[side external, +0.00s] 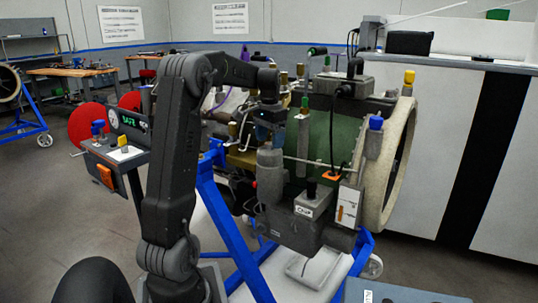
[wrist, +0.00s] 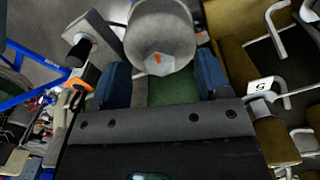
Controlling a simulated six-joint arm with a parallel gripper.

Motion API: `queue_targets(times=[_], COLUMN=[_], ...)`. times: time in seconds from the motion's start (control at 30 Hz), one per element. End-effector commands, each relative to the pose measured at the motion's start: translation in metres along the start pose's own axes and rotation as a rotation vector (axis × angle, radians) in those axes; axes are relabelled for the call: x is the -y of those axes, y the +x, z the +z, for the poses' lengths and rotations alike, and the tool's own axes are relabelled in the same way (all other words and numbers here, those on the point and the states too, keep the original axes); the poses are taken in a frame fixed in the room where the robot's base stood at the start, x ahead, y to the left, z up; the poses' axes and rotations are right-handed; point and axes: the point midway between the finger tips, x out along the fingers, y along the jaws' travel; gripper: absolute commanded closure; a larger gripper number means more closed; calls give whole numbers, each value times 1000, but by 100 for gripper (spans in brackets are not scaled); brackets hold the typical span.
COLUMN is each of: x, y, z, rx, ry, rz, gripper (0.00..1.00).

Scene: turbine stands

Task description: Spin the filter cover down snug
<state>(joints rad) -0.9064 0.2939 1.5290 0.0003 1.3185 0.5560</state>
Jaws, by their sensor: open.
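The filter cover (wrist: 160,42) is a pale grey round part with a hexagonal end and an orange mark, at the top middle of the wrist view. My gripper (wrist: 162,82) is open, with its blue fingers apart on either side just below the hexagonal end in the picture. I cannot tell whether either finger touches it. In the side view my gripper (side external: 266,134) is small and dark, just above an upright grey cylinder (side external: 270,168) on the engine's side, which seems to carry the cover. The cover's seating is hidden.
The green engine (side external: 335,135) with a pale ring stands on a blue frame (side external: 228,215). A grey box with a black knob (side external: 310,195) sits close to the cylinder. A tan pipe assembly (wrist: 235,70) lies right in the wrist view. Open floor (side external: 110,225) lies at left.

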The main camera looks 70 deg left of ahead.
Motion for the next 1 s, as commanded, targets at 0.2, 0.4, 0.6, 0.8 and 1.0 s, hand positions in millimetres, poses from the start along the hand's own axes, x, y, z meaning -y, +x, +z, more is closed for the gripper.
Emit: queue_targets(times=[0.2,0.4,0.6,0.8,1.0], x=[0,0,0,0,0], y=[-17,-32,-39,-39,-58], z=[0,0,0,0,0], rx=[-1,-2,0,0,-3], ry=[0,0,0,0,91], rz=[0,-1,0,0,-2], gripper=[30,30,30,30,47])
